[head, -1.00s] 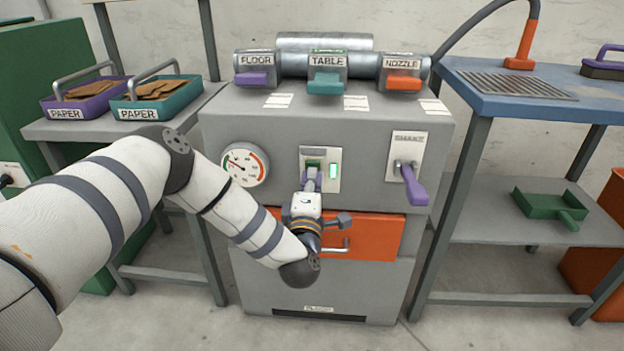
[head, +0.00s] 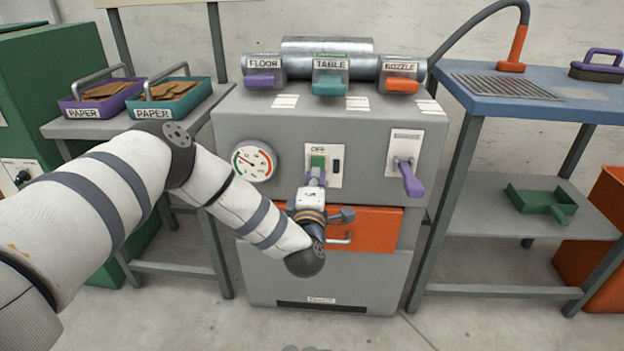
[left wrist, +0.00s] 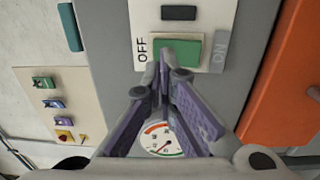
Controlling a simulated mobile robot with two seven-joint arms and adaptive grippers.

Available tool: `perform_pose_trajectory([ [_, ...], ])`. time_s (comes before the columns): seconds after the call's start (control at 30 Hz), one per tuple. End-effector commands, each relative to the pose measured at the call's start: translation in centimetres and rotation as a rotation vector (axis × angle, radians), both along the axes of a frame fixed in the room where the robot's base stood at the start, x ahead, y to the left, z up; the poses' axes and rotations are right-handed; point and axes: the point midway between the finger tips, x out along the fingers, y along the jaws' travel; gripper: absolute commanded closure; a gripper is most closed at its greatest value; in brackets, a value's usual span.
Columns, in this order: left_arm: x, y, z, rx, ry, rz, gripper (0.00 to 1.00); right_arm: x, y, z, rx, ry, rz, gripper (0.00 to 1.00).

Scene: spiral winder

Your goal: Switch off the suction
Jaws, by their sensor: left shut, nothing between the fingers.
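A pale switch plate (head: 336,153) on the front of the grey machine (head: 290,125) carries a green rocker switch (head: 317,161) and a small dark, unlit lamp (head: 337,166). OFF shows above the rocker in the head view. In the left wrist view the rocker (left wrist: 180,48) lies between the words OFF and ON, with the dark lamp (left wrist: 178,12) beside it. My left gripper (head: 315,179) is shut and empty, its tips right at the rocker's lower edge in the head view. I cannot tell whether they touch it. My right gripper is not in view.
A round gauge (head: 253,161) sits left of the switch and a purple lever (head: 411,179) right of it. An orange drawer (head: 375,230) lies below. FLOOR, TABLE and NOZZLE handles line the top pipe. A blue workbench (head: 525,105) stands at the right.

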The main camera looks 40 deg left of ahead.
Motion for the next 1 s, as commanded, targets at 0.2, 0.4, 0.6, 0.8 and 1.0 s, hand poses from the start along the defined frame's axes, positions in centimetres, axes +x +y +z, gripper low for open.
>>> perform_pose_trajectory([
  [0.2, -4.7, -2.9, 0.8, -0.001, 0.003, -0.004, 1.0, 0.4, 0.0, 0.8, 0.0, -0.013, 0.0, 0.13],
  [0.4, -7.6, -4.7, 1.0, -0.001, 0.003, -0.003, 1.0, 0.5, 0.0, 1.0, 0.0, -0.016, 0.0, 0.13],
  [0.6, -8.5, -5.2, 1.1, 0.0, 0.002, -0.002, 1.0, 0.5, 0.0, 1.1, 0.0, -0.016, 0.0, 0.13],
  [0.8, -8.5, -5.2, 1.1, 0.0, 0.002, -0.001, 1.0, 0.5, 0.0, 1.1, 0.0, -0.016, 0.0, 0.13],
  [1.0, -8.5, -5.2, 1.1, 0.001, 0.005, -0.003, 1.0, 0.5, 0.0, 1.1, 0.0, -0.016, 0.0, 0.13],
])
